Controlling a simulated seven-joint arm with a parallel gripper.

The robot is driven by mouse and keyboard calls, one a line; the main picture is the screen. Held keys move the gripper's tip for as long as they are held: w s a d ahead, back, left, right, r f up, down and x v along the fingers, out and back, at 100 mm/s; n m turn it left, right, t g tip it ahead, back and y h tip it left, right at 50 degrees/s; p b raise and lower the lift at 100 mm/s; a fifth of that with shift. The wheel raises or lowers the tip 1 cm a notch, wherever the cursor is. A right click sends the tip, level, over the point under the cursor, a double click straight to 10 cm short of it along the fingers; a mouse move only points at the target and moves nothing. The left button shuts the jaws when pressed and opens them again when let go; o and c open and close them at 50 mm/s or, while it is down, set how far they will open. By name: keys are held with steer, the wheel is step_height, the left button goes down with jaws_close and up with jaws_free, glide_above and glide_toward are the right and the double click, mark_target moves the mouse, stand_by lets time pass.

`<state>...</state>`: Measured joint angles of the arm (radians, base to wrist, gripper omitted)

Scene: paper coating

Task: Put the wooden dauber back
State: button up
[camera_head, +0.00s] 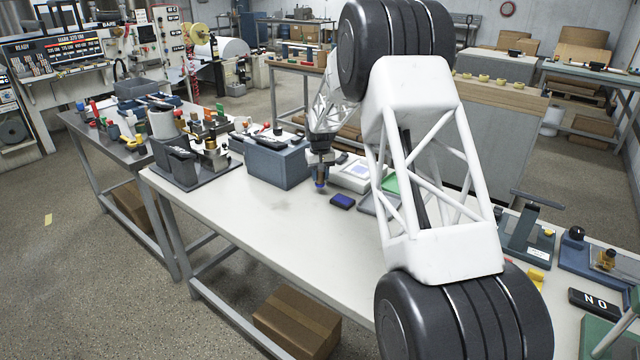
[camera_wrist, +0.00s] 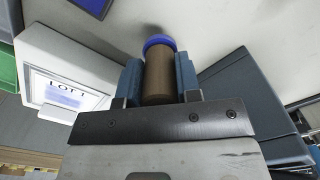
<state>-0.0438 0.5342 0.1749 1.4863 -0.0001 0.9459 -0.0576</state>
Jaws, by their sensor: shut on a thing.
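My gripper (camera_wrist: 158,82) is shut on the wooden dauber (camera_wrist: 159,78), a brown cylinder with a blue rim at its far end. In the head view my gripper (camera_head: 320,180) hangs over the white table, and the dauber is too small there to make out well. A small dark blue pad (camera_head: 342,201) lies on the table just right of my gripper. A blue-grey box (camera_head: 277,165) stands to the left of my gripper. The dauber's place is not clear from these views.
A white device with a label (camera_head: 350,174) stands right of my gripper; it also shows in the wrist view (camera_wrist: 62,75). A dark rack of tools (camera_head: 190,170) is at the table's left end. The white table's (camera_head: 240,210) front left is clear.

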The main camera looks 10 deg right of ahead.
mark_target(320, 182)
steer(key=shift+f, duration=0.1)
steer(key=shift+f, duration=1.65)
steer(key=shift+f, duration=0.15)
steer(key=o, duration=0.9)
step_height(320, 182, up, 12)
steer(key=shift+r, duration=0.15)
